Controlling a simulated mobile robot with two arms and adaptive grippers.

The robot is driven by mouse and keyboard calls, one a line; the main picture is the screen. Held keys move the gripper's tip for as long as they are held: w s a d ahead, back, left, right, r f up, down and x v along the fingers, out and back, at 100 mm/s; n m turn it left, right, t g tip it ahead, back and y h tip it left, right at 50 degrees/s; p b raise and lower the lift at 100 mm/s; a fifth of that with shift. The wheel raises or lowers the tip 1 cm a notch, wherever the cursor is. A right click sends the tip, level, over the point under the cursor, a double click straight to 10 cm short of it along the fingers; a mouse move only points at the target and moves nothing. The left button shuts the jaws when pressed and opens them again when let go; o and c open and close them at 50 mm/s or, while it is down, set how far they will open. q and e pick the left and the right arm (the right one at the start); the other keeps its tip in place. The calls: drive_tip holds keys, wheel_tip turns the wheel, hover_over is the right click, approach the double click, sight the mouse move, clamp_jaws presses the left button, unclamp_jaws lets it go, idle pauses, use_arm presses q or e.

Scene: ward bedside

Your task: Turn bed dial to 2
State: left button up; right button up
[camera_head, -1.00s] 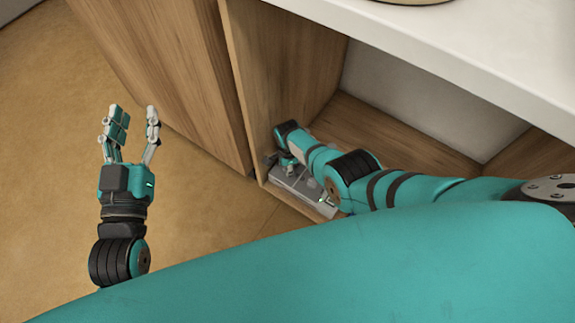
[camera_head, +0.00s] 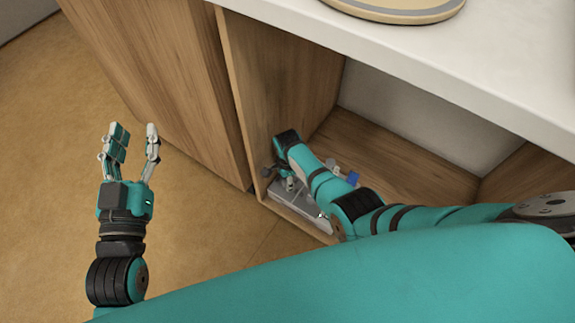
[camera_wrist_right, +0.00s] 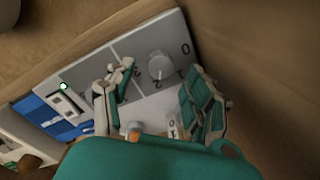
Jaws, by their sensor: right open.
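A grey control panel (camera_head: 312,214) lies in the open wooden compartment, mostly hidden by my right arm in the head view. In the right wrist view the panel (camera_wrist_right: 88,62) carries a round grey dial (camera_wrist_right: 160,65), with the marks 0, 1 and 2 around its right and lower side. The dial's setting is too small to read. My right gripper (camera_wrist_right: 160,78) is open, with its fingers to either side of the dial in the picture; I cannot tell whether they touch it. My left gripper (camera_head: 132,133) is open and empty above the floor.
A small green light (camera_wrist_right: 64,86) and a blue part (camera_wrist_right: 45,118) show at the panel's left. The wooden side wall (camera_head: 285,80) stands close to my right gripper. A white top (camera_head: 440,60) with a round tan object (camera_head: 395,8) overhangs the compartment.

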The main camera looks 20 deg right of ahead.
wheel_tip(320, 180, up, 9)
drive_tip(key=shift+s, duration=0.2)
idle(0.6)
